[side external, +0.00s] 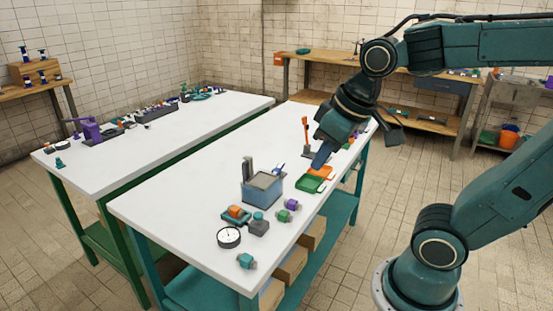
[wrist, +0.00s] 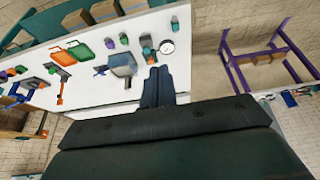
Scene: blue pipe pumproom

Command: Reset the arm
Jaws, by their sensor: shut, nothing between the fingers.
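My gripper (side external: 321,160) is a dark teal tool at the end of my arm. In the side external view it hangs above the near white table (side external: 180,202), pointing down close to the green and orange trays (side external: 314,181). In the wrist view my gripper (wrist: 158,73) shows as two dark fingers side by side, shut and with nothing between them. The fingertips are over the white table (wrist: 105,105), apart from the grey-blue box (wrist: 122,64) beside them. The exact height above the table is hard to tell.
A pressure gauge (side external: 229,237), small coloured fittings (side external: 283,216) and a blue-grey box (side external: 262,190) stand on the near table. An upright orange-handled tool (side external: 305,134) is behind the trays. A second white table (side external: 140,145) carries a purple vise (side external: 90,129). The near table's left side is clear.

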